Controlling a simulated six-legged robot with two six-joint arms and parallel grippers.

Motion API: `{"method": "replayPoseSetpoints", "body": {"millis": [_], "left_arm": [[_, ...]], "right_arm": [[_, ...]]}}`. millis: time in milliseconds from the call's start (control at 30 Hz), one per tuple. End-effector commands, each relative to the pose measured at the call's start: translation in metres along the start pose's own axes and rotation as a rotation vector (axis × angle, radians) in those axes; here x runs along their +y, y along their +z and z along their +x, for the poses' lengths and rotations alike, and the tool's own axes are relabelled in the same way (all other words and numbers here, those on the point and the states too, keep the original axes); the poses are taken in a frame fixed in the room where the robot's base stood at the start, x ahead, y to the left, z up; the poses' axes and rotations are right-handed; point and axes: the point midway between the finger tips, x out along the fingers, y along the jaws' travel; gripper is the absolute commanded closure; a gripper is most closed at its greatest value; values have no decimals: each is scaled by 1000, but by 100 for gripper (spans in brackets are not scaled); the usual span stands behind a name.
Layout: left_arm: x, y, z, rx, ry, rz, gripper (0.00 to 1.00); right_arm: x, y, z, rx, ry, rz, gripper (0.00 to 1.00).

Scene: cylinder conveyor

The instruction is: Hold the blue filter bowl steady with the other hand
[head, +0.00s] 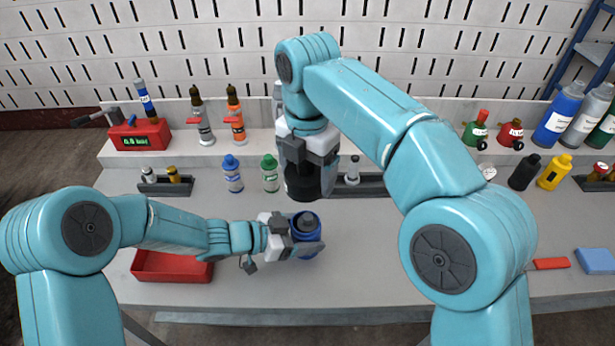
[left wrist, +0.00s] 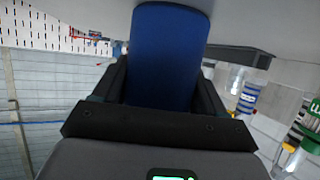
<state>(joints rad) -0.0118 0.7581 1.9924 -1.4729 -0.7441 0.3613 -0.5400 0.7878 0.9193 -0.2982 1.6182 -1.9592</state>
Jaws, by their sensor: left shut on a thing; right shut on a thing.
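The blue filter bowl (head: 308,236) is upright over the middle of the bench, with a dark top or opening facing up. My left gripper (head: 304,246) is shut on its side. In the left wrist view the blue bowl (left wrist: 167,58) fills the space between the two dark fingers. My right gripper (head: 308,158) points down above and behind the bowl. It is shut on a black cylinder (head: 303,186), which hangs just behind the bowl's top. I cannot tell whether the cylinder and bowl touch.
A red tray (head: 172,277) lies beneath my left forearm. Blue (head: 232,174) and green-capped (head: 270,173) bottles stand behind it. A red gauge box (head: 140,134) is at the back left. A black bottle (head: 524,172) and yellow bottle (head: 554,172) stand right. The front middle bench is clear.

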Motion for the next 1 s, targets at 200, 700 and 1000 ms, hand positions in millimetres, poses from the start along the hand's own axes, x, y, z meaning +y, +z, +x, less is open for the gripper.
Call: {"method": "replayPoseSetpoints", "body": {"millis": [200, 700, 1000], "left_arm": [[0, 0, 0, 0, 0, 0, 65], [0, 0, -2, 0, -1, 0, 0], [-1, 0, -52, 0, -5, -1, 0]], "right_arm": [[0, 0, -6, 0, 1, 0, 74], [0, 0, -6, 0, 1, 1, 74], [0, 0, -6, 0, 1, 1, 74]]}}
